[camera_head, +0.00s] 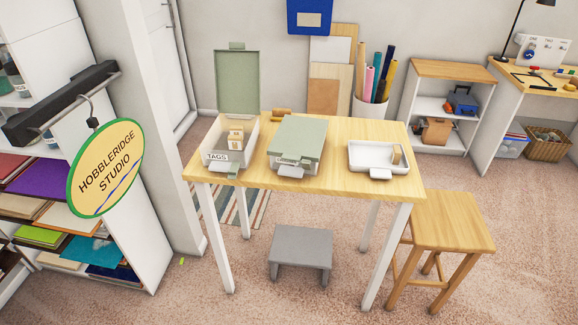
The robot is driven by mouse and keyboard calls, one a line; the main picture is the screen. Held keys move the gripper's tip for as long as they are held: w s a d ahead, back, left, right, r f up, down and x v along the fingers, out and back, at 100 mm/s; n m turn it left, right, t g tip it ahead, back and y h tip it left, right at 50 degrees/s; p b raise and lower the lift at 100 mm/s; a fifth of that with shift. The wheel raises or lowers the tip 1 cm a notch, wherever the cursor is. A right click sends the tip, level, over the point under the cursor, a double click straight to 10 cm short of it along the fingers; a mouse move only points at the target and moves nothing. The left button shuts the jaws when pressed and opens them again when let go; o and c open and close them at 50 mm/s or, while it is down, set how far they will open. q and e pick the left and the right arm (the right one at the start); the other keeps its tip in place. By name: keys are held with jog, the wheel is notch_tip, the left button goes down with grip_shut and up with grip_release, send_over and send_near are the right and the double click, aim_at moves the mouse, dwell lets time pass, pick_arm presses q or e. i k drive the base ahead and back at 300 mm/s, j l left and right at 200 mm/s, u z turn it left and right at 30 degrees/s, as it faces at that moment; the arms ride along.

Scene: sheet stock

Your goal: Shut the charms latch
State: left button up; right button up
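A box with a sage-green lid (298,138) sits in the middle of the wooden table, its lid down. Its front carries a green latch piece (291,160) and a pale tab (291,172) that juts out below. I cannot read a label on it, and the picture is too small to tell whether the latch is fastened. To its left, a box marked TAGS (215,156) stands with its green lid (237,82) raised upright and small wooden blocks (235,138) inside. No box shows a readable charms label. Neither of my grippers is in view.
A white tray (358,160) with a small wooden piece is at the table's right. A wooden item (281,112) lies behind the boxes. A grey step (301,248) is under the table (333,187), and a wooden stool (447,217) stands at right. A hanging sign (105,168) is at left.

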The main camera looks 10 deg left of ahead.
aim_at(305, 164)
jog(key=i+l, duration=0.15)
jog(key=l, duration=0.35)
jog(key=i+l, duration=0.1)
jog(key=l, duration=0.4)
jog(key=i+l+u, duration=0.1)
jog(key=l, duration=0.4)
jog(key=i+l, duration=0.15)
jog(key=l, duration=0.35)
